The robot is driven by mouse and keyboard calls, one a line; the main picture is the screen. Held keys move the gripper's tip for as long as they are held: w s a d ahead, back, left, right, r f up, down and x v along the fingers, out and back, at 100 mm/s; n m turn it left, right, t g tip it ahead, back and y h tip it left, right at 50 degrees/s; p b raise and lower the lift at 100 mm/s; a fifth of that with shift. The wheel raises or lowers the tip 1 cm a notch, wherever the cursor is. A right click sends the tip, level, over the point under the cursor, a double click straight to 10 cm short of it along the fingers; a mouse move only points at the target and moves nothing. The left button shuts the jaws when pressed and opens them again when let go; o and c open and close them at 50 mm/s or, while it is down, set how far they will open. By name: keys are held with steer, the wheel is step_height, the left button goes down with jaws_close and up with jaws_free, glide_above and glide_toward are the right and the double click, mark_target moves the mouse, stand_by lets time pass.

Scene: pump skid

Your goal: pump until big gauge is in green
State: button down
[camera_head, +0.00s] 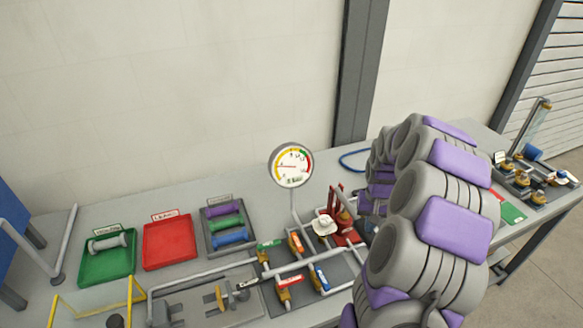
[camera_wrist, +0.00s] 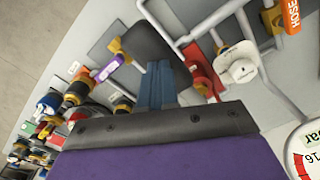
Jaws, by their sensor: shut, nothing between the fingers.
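The big gauge (camera_head: 291,165) stands on a thin post at the back of the bench. Its dial has a yellow band at left, green at upper right and red at right; its needle points left, outside the green. Part of its face shows in the wrist view (camera_wrist: 308,160). A red pump-like assembly (camera_head: 340,215) stands right of the gauge post, partly behind my arm; a red lever-like part (camera_wrist: 200,70) shows in the wrist view. My gripper (camera_wrist: 157,70) is shut and empty, its blue-grey fingers beside a dark rounded part (camera_wrist: 146,42). My arm hides the fingers in the head view.
Pipes and several tagged valves (camera_head: 295,243) crowd the panel left of my arm. A green tray (camera_head: 107,268), a red tray (camera_head: 169,240) and a grey tray (camera_head: 210,247) lie farther left. More fittings (camera_head: 520,175) stand at far right.

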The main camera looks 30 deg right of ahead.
steer(key=shift+f, duration=0.8)
steer(key=shift+r, duration=0.15)
step_height(320, 180, up, 8)
steer(key=p, duration=0.2)
steer(key=shift+r+p, duration=0.25)
steer(key=shift+p, duration=0.1)
